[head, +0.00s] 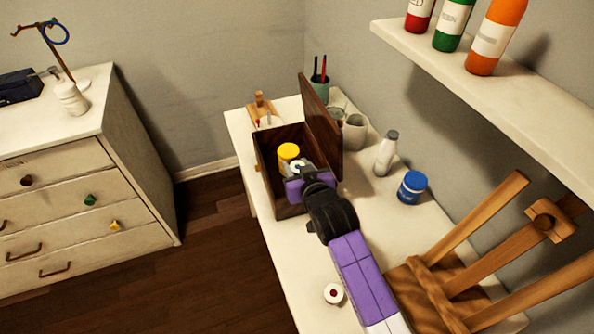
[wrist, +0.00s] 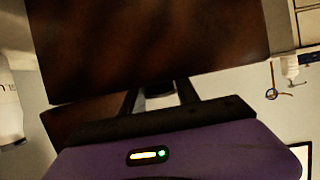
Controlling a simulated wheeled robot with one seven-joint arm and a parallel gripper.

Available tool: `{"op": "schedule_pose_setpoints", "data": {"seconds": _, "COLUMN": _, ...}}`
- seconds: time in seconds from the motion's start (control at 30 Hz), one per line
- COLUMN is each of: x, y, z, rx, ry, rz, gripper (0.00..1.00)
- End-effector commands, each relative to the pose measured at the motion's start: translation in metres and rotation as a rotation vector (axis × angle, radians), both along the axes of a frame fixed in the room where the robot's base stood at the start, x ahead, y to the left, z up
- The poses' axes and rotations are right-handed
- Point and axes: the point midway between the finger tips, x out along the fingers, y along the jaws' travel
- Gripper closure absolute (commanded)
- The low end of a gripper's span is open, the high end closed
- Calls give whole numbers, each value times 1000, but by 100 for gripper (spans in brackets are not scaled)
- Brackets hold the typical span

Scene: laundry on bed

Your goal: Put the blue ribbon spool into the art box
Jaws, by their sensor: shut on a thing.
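The art box (head: 268,180) is a dark wooden box on the white table, with its hinged lid (head: 322,125) standing open on the right. My gripper (head: 298,172) is at the box opening, shut on a small spool (head: 298,166) whose white round end shows. In the wrist view, my fingers (wrist: 160,97) close on a pale, bluish sliver of it, in front of a large dark wooden panel. I take it for the blue ribbon spool, but its ribbon is mostly hidden. I cannot tell whether it touches the box.
A yellow-lidded jar (head: 288,153) is in the box.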

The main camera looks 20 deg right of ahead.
Motion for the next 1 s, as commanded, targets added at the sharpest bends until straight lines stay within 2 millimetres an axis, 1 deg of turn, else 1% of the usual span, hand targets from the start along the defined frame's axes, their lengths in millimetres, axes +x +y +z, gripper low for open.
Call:
{"op": "schedule_pose_setpoints", "data": {"seconds": 0.03, "x": 0, "y": 0, "z": -8, "rx": 0, "ry": 2, "rz": 0, "gripper": 100}}
{"op": "schedule_pose_setpoints", "data": {"seconds": 0.13, "x": 0, "y": 0, "z": -15, "rx": -1, "ry": 0, "rz": 1, "gripper": 100}}
{"op": "schedule_pose_setpoints", "data": {"seconds": 0.43, "x": 0, "y": 0, "z": -16, "rx": 0, "ry": -1, "rz": 0, "gripper": 100}}
{"op": "schedule_pose_setpoints", "data": {"seconds": 0.97, "x": -1, "y": 0, "z": -30, "rx": 0, "ry": 4, "rz": -1, "gripper": 100}}
{"op": "schedule_pose_setpoints", "data": {"seconds": 1.0, "x": -1, "y": 0, "z": -31, "rx": 0, "ry": 6, "rz": -1, "gripper": 55}}
